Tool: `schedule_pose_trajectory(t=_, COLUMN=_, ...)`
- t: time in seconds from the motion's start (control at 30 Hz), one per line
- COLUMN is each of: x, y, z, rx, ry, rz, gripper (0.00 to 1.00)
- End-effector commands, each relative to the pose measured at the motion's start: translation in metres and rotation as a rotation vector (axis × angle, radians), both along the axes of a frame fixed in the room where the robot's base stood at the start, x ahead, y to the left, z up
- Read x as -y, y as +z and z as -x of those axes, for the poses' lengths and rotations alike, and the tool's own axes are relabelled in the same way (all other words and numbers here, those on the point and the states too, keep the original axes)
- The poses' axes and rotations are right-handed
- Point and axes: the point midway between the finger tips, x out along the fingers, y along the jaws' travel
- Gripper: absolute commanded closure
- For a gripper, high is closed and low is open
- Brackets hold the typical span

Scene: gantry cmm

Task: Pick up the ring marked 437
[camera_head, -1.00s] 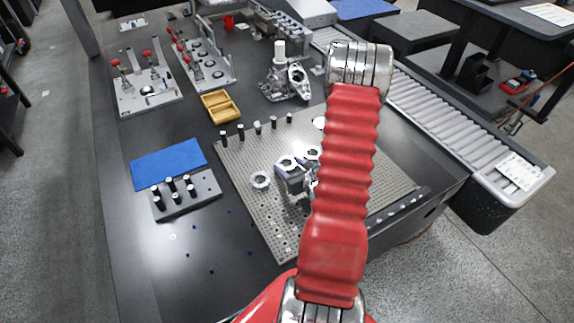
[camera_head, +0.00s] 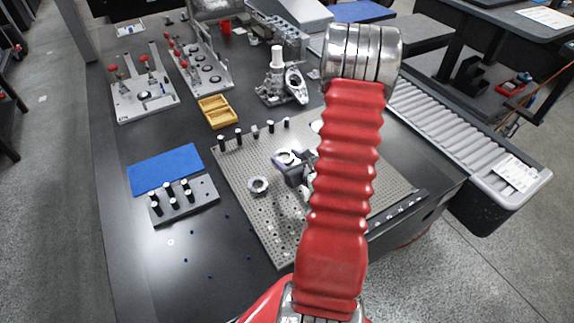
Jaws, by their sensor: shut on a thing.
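My gripper (camera_head: 290,164) is over the middle of the perforated plate (camera_head: 245,160), partly hidden behind my red arm. It is shut on a pale metal ring (camera_head: 285,157), which appears to be held above the plate. Another metal ring (camera_head: 258,185) lies on the plate to the left of my gripper, apart from it. Pale metal shows beside my arm to the right of the gripper; I cannot tell what it is. No ring marking is legible at this size.
Several black pins (camera_head: 238,136) stand along the plate's back edge. A yellow tray (camera_head: 216,111), a blue mat (camera_head: 165,168) and a grey block with black pegs (camera_head: 184,203) are to the left. A metal casting (camera_head: 283,80) stands behind. The dark table's left front is mostly clear.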

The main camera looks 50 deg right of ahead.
Motion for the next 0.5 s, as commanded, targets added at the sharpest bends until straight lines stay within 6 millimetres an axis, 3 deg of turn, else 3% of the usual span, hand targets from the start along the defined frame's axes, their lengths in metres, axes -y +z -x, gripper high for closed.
schedule_pose_trajectory(t=0.2, x=0.001, y=0.028, z=0.0, rx=0.004, ry=0.001, rz=0.003, gripper=0.82)
schedule_pose_trajectory(t=0.5, x=0.0, y=0.041, z=0.0, rx=0.003, ry=-0.001, rz=0.001, gripper=0.82)
